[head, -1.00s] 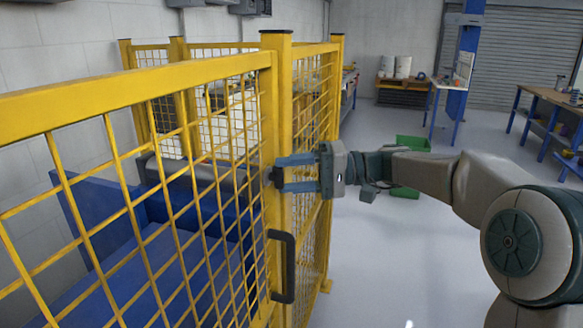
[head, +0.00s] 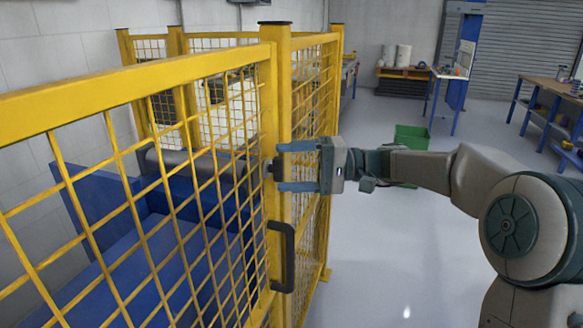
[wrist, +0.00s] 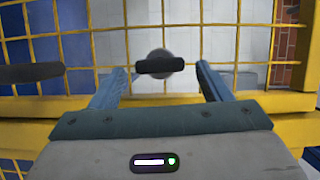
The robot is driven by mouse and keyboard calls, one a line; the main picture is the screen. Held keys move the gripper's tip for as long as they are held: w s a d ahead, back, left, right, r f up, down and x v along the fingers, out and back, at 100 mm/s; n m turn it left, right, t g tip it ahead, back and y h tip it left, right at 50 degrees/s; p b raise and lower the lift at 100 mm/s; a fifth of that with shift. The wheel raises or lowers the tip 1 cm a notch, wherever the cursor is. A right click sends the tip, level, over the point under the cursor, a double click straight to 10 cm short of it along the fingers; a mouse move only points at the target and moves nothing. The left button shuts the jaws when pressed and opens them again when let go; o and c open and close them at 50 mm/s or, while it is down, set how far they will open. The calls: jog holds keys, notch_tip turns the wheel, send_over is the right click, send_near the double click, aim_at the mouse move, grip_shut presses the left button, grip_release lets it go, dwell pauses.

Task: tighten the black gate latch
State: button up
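The black gate latch (head: 272,168) is a small dark knob on the yellow gate post. In the wrist view the latch (wrist: 160,65) shows as a short black bar, roughly level across the picture, in front of a round grey base. My gripper (head: 298,167) points left at the post with its two blue fingers spread apart. In the wrist view my gripper (wrist: 160,82) has one finger to each side of the latch, with gaps between. The fingers do not touch the latch.
The yellow mesh gate (head: 140,80) fills the left. A black pull handle (head: 283,257) is below the latch and shows at the left in the wrist view (wrist: 30,73). A green bin (head: 411,138) stands behind my arm.

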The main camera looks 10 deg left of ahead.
jog(key=v, duration=1.4)
jog(key=shift+s+a+r, duration=0.1)
